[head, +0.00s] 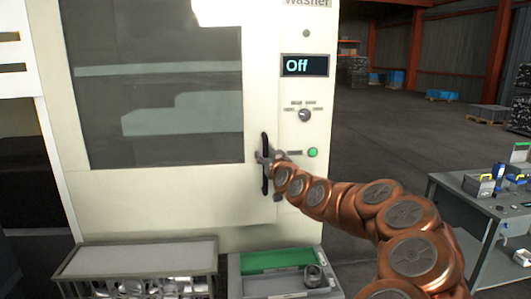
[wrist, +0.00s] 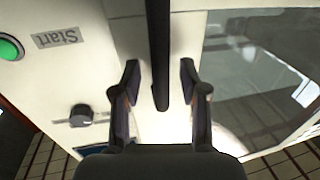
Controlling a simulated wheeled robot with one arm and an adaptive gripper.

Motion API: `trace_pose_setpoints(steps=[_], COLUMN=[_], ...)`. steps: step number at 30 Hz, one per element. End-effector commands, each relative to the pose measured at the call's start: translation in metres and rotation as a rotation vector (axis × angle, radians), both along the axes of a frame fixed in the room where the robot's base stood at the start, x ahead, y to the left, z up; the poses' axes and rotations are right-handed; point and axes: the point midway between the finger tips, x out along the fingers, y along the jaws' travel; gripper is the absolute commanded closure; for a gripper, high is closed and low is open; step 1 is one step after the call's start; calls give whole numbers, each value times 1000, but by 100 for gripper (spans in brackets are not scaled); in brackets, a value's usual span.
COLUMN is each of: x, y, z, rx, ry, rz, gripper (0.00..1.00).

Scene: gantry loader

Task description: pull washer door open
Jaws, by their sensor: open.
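The washer (head: 160,205) is a tall cream machine with a large dark window (head: 155,95) in its door. The door looks closed. Its black vertical handle (head: 265,180) is at the right edge of the door. In the wrist view the handle (wrist: 158,60) comes down from the top between the two fingers of my gripper (wrist: 158,85). My gripper (head: 270,158) is open around the handle, with a visible gap on both sides. The display (head: 304,66) reads "Off".
A metal basket (head: 135,270) with shiny parts and a grey tray with a green section (head: 275,260) stand below the door. A grey table (head: 470,205) with small items is at the right. Open floor lies behind it.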

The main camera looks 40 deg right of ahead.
Motion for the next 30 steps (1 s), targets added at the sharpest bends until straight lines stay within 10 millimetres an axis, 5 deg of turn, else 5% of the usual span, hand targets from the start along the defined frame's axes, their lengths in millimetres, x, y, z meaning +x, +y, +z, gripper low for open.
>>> trace_pose_setpoints(steps=[16,28,30], x=[11,11,11], y=[-4,-4,-4], z=[-2,-2,-2], rx=[1,1,1], ry=[3,3,3], rz=[2,2,2], gripper=[58,99,100])
